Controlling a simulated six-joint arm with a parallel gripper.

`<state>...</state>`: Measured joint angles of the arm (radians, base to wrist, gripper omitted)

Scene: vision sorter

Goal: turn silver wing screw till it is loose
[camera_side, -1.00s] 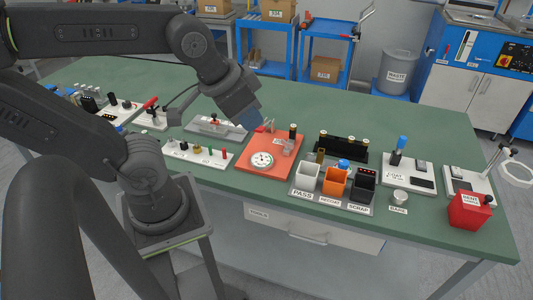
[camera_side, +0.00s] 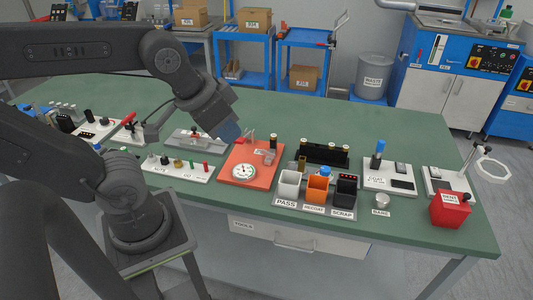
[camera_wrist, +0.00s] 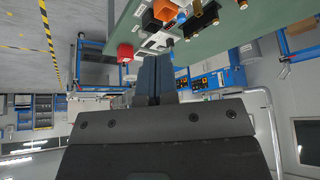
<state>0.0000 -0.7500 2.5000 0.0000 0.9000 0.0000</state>
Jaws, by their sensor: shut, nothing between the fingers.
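No silver wing screw can be made out for certain. My gripper (camera_side: 229,132) is above the plate's back left corner in the side view, apart from the dial. In the wrist view my gripper's fingers (camera_wrist: 155,60) lie together, shut and empty, with the plate out of sight.
White, orange and black bins (camera_side: 289,186) stand right of the plate. A black rack (camera_side: 323,152) is behind them. A red box (camera_side: 451,208) is at the far right. A white strip with several knobs (camera_side: 178,168) lies left. The bench's back middle is clear.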

